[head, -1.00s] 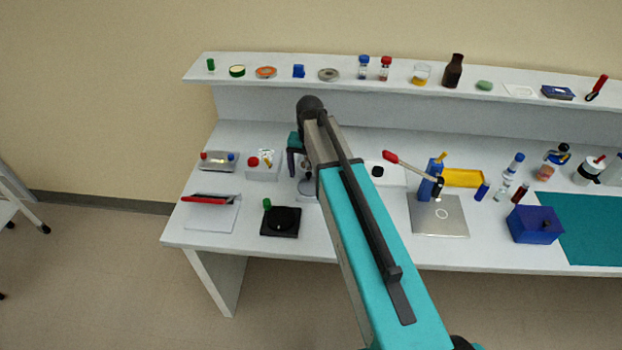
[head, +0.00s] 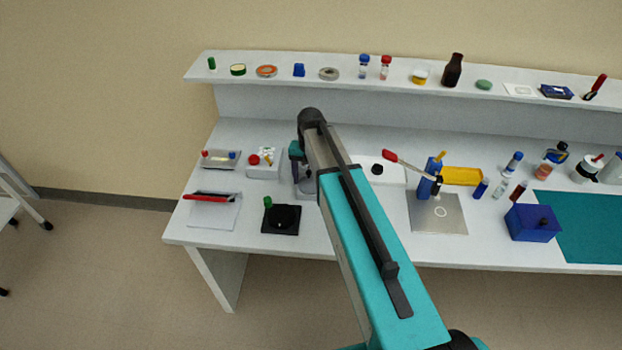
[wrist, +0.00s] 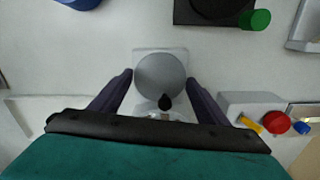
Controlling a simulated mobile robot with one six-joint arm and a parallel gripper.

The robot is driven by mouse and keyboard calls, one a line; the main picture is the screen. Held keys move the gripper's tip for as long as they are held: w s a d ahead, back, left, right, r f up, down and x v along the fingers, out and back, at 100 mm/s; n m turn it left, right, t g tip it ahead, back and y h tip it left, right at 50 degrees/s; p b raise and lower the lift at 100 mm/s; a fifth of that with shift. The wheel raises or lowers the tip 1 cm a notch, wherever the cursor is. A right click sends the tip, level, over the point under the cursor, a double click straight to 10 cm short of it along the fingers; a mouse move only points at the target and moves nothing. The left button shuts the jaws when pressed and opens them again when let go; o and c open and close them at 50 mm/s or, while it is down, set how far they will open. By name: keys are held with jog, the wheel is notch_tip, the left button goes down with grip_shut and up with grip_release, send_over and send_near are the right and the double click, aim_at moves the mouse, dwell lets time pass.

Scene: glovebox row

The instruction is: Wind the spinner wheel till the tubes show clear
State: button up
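A grey round disc (wrist: 160,78) with a small black knob (wrist: 165,101) sits on a pale base (wrist: 147,51) in the wrist view; it may be the spinner wheel, but I cannot be sure. My gripper (wrist: 161,78) is open, with one dark finger on each side of the disc; contact cannot be told. In the head view my arm largely hides this device (head: 305,187) and the fingers. A black square unit (head: 281,220) with a dark disc and a green knob (head: 267,202) stands in front of it. I cannot make out the spinner's tubes.
A white box with a red knob (head: 253,160) and a metal plate (head: 220,160) stand to the left. A blue box (head: 534,223), a grey plate (head: 438,222) and a yellow tray (head: 462,177) lie to the right. A shelf (head: 350,82) with several small items runs behind.

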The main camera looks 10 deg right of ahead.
jog(key=c, duration=0.5)
jog(key=shift+m, duration=0.3)
jog(key=shift+f+m+b, duration=0.1)
jog(key=shift+m+b, duration=0.4)
jog(key=shift+b, duration=0.15)
jog(key=shift+m+b, duration=0.35)
jog(key=shift+m, duration=0.45)
jog(key=o, duration=1)
